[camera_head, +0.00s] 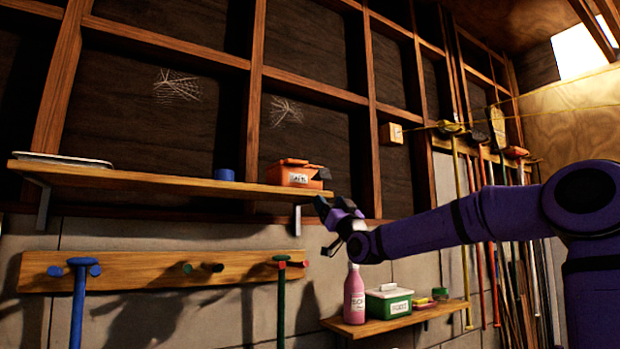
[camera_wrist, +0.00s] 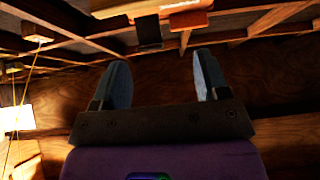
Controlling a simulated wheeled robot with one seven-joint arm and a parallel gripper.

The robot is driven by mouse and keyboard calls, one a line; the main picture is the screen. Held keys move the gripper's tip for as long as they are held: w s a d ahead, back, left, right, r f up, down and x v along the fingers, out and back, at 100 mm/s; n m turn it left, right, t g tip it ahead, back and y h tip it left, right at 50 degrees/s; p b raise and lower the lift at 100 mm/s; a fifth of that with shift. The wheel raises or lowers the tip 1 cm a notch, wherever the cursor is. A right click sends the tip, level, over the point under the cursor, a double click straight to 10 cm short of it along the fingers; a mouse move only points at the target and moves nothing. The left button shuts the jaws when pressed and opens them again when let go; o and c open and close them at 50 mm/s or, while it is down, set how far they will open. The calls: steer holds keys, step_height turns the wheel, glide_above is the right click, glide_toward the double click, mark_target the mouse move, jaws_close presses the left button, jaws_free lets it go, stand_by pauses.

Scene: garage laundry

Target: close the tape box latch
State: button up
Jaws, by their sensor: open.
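An orange box (camera_head: 295,174) with a white label sits at the right end of the upper wooden shelf (camera_head: 150,180). The label is too small to read surely. A dark flap (camera_head: 321,173), seemingly the latch, sticks out at the box's right side. In the wrist view, the orange box (camera_wrist: 188,20) and the dark flap (camera_wrist: 149,32) show at the top, beyond the fingertips. My gripper (camera_head: 331,208) is just below and right of the shelf end, apart from the box. Its two fingers (camera_wrist: 162,72) are spread with nothing between them.
A lower shelf (camera_head: 400,321) holds a pink bottle (camera_head: 354,295), a green and white box (camera_head: 388,302) and small items. A blue cup (camera_head: 224,175) and a pale tray (camera_head: 62,159) stand on the upper shelf. A peg rail (camera_head: 130,272) with tools hangs below.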

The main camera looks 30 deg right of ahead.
mark_target(326, 179)
steer(key=shift+m+t+h, duration=0.3)
steer(key=shift+t+h, duration=0.1)
steer(key=shift+t, duration=0.1)
steer(key=shift+s+d+r+x, duration=0.25)
steer(key=shift+d+x, duration=0.05)
steer(key=shift+x, duration=1.65)
steer(key=shift+s+d+r+x, duration=0.25)
steer(key=shift+d+x, duration=0.1)
steer(key=shift+x, duration=1.6)
steer(key=shift+s+d+r+x, duration=0.2)
steer(key=shift+d+r+x, duration=0.1)
steer(key=shift+x, duration=1.6)
steer(key=c, duration=0.9)
